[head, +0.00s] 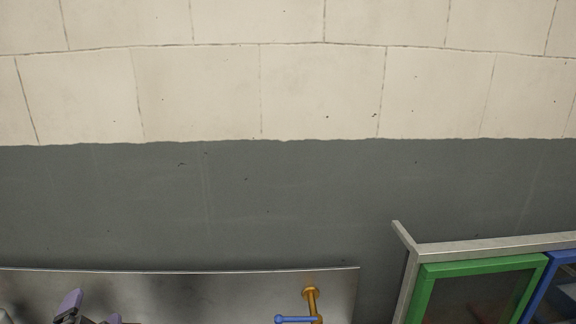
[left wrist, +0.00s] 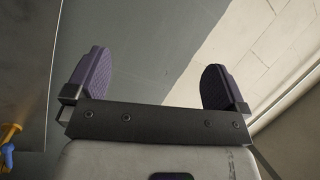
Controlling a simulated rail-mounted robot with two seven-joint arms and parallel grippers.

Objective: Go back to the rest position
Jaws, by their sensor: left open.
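My left gripper (left wrist: 158,84) is open, with its two purple-padded fingers wide apart and nothing between them. Beyond the fingers are only the grey and cream wall surfaces. In the head view part of my left gripper (head: 92,312) shows at the bottom left edge, in front of the metal panel; the rest is cut off. My right gripper is in neither view.
A metal panel (head: 230,285) runs along the bottom left. It carries a brass tap with a blue handle (head: 293,319), whose brass part also shows in the left wrist view (left wrist: 9,134). At the lower right stands a metal frame (head: 480,246) with a green-framed panel (head: 480,267) and a blue-framed one (head: 560,268).

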